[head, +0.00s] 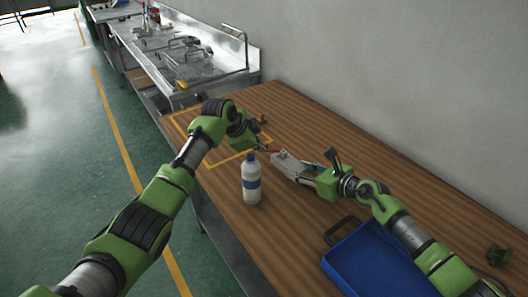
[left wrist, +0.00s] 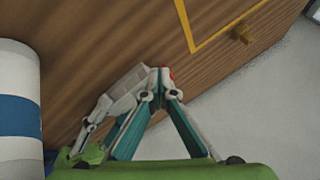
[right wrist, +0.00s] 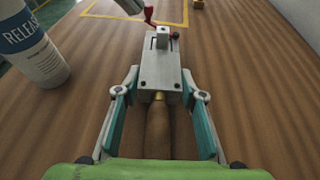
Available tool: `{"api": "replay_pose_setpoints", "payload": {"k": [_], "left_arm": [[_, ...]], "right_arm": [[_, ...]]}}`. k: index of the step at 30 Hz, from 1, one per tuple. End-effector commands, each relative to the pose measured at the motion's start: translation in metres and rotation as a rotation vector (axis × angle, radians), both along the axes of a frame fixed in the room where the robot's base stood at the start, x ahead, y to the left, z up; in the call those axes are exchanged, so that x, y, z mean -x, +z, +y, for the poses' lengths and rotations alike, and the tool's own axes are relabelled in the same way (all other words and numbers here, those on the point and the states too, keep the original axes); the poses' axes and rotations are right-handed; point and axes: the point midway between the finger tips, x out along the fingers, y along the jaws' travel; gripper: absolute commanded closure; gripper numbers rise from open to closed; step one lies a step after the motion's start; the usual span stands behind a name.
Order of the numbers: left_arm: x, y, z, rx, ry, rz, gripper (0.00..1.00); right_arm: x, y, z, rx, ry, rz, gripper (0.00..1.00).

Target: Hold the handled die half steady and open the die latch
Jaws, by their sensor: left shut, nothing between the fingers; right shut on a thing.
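The metal die (head: 287,163) lies over the wooden table, and it also shows in the right wrist view (right wrist: 160,68). My right gripper (head: 308,178) is shut on its wooden handle (right wrist: 159,130), which runs between the fingers. A red latch lever (right wrist: 149,14) sits at the far end of the die. My left gripper (head: 264,148) is shut and empty beside that far end. In the left wrist view its fingertips (left wrist: 160,82) meet next to a small red spot, likely the lever. Whether they touch it I cannot tell.
A white bottle with a blue cap (head: 251,180) stands near the die, close to the left arm. A yellow outline (head: 206,160) marks the table, with a small brass-coloured piece (left wrist: 242,34) near it. A blue tray (head: 375,262) lies at front right.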

Motion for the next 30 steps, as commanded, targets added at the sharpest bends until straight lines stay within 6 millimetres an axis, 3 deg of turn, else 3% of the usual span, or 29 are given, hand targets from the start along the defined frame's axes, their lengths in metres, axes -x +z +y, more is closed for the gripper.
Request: {"api": "replay_pose_setpoints", "payload": {"k": [15, 30], "left_arm": [[-0.033, 0.001, 0.005, 0.001, 0.000, 0.001, 1.00], [-0.040, 0.000, 0.004, 0.000, -0.002, 0.000, 1.00]], "right_arm": [[0.000, 0.000, 0.000, 0.000, 0.000, 0.000, 1.00], [0.000, 0.000, 0.000, 0.001, 0.000, -0.001, 1.00]]}}
